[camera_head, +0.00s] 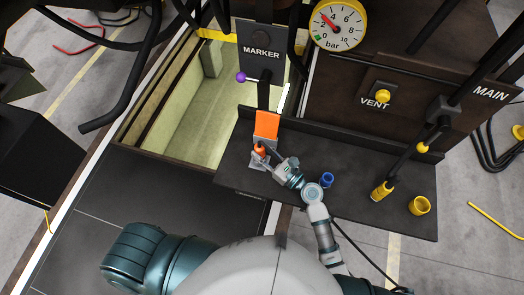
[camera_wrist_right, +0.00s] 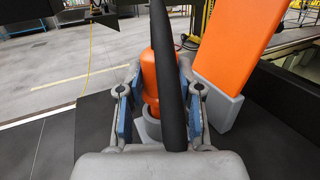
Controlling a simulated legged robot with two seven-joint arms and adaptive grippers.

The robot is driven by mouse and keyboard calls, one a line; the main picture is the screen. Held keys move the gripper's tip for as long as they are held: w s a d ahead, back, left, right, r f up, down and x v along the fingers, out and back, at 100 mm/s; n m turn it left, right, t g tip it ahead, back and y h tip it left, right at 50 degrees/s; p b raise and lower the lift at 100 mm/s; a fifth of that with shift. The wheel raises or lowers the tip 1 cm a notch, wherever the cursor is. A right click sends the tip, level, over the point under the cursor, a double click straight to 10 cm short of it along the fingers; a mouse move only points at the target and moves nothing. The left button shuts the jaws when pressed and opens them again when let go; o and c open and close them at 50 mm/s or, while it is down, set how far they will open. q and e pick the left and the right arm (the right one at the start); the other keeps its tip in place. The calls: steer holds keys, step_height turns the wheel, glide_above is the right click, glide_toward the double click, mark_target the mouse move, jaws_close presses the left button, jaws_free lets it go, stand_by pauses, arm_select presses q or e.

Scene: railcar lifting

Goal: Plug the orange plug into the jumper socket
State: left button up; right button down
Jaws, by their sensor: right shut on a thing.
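The orange plug (camera_head: 259,151) is upright between the fingers of my right gripper (camera_head: 262,153), at the left end of the dark shelf. In the right wrist view the plug (camera_wrist_right: 150,79) sits between the two blue-padded fingers of my right gripper (camera_wrist_right: 160,112), which is shut on it. A grey round piece (camera_wrist_right: 149,127) is directly below the plug; I take it for the jumper socket, but the fingers and a black cable partly hide it. I cannot tell whether the plug is seated in it. My left gripper is not in view.
An orange block (camera_head: 267,124) with a grey base stands close behind the plug. A black cable (camera_wrist_right: 168,70) crosses in front of the plug. A blue ring (camera_head: 327,180) and yellow fittings (camera_head: 419,206) are on the dark shelf (camera_head: 350,210). An open pit (camera_head: 195,115) lies to the left.

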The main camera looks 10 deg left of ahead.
steer(key=shift+f+b, duration=0.7)
steer(key=shift+f, duration=0.3)
steer(key=c, duration=0.7)
jaws_free()
steer(key=shift+d, duration=0.1)
steer(key=v, duration=1.2)
